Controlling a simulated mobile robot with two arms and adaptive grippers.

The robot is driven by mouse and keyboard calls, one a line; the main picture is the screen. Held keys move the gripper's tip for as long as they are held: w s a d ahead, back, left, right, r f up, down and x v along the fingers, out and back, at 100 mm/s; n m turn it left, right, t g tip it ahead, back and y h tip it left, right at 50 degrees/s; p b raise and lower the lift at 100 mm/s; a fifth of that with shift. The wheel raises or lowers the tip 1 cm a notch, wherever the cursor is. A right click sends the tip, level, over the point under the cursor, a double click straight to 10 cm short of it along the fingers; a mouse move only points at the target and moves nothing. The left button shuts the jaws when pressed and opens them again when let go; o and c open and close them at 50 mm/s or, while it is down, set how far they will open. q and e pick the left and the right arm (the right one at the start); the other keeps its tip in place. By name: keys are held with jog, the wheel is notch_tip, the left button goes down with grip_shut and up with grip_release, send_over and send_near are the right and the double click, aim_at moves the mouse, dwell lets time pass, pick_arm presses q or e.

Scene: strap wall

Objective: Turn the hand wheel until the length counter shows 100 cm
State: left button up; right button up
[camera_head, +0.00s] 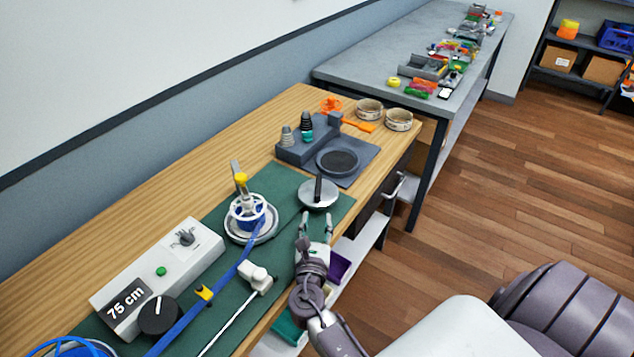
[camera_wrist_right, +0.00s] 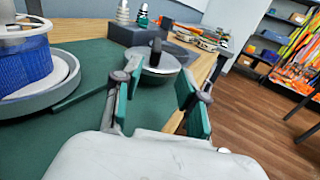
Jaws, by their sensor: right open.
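The length counter (camera_head: 126,304) is a pale box on the green mat and reads 75 cm. The hand wheel (camera_head: 318,194) is a silver disc with a dark upright handle, near the mat's front edge. It also shows ahead of the fingers in the right wrist view (camera_wrist_right: 160,62). My right gripper (camera_head: 315,225) is open and empty, just short of the wheel, with its fingers pointing at it. Its green-padded fingers (camera_wrist_right: 160,88) are spread apart and do not appear to touch the wheel. My left gripper is not in view.
A blue strap (camera_head: 205,294) runs along the mat to a white-spoked reel (camera_head: 248,214), left of the wheel. A white lever fitting (camera_head: 257,277) stands beside the strap. A grey block with cones (camera_head: 298,148) and a dark round dish (camera_head: 338,161) lie behind the wheel.

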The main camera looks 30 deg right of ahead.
aim_at(318, 181)
jog(key=shift+w+r+n, duration=0.1)
jog(key=shift+w+n, duration=0.15)
jog(key=shift+n, duration=0.05)
jog(key=shift+w+d, duration=0.1)
jog(key=shift+w, duration=0.1)
jog(key=p+x, duration=0.1)
jog(key=x, duration=1.2)
jog(key=shift+w+p, duration=0.1)
jog(key=shift+p, duration=0.25)
jog(key=shift+r, duration=0.1)
grip_shut()
